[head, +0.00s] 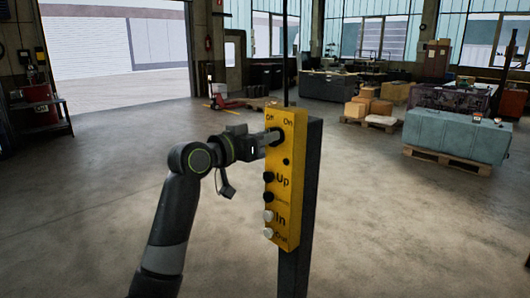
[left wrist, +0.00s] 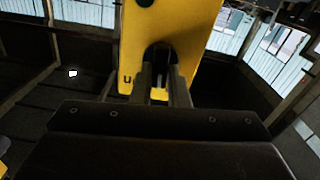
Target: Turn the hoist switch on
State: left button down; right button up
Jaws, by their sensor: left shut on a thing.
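The yellow hoist control box (head: 283,205) stands upright on a dark post in the middle of the head view. Its labels read Off and On at the top, with Up and In lower down. The dark hoist switch (head: 276,131) sits below the Off and On labels. My left gripper (head: 270,140) reaches it from the left and is shut on it. In the left wrist view the two fingers (left wrist: 162,85) stand at the switch in front of the yellow face (left wrist: 197,35). The fingers partly hide the switch, and its exact turn cannot be told. My right gripper is not in view.
Several push buttons (head: 268,216) run down the box below the switch. The dark post (head: 297,262) stands behind it. A teal block on a pallet (head: 455,138) is at the right. Cardboard boxes (head: 368,104) stand farther back. The floor around the post is clear.

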pick_arm(q)
jog(key=shift+s+d+f+m+b, duration=0.1)
jog(key=shift+m+b, duration=2)
jog(key=shift+m, duration=0.4)
jog(key=shift+s+d+f+m+b, duration=0.1)
jog(key=shift+m+b, duration=1.95)
jog(key=shift+m, duration=0.45)
jog(key=c, duration=1.4)
grip_release()
jog(key=shift+r, duration=0.1)
jog(key=b+v, duration=0.4)
jog(key=v, duration=1.3)
jog(key=shift+a, duration=0.2)
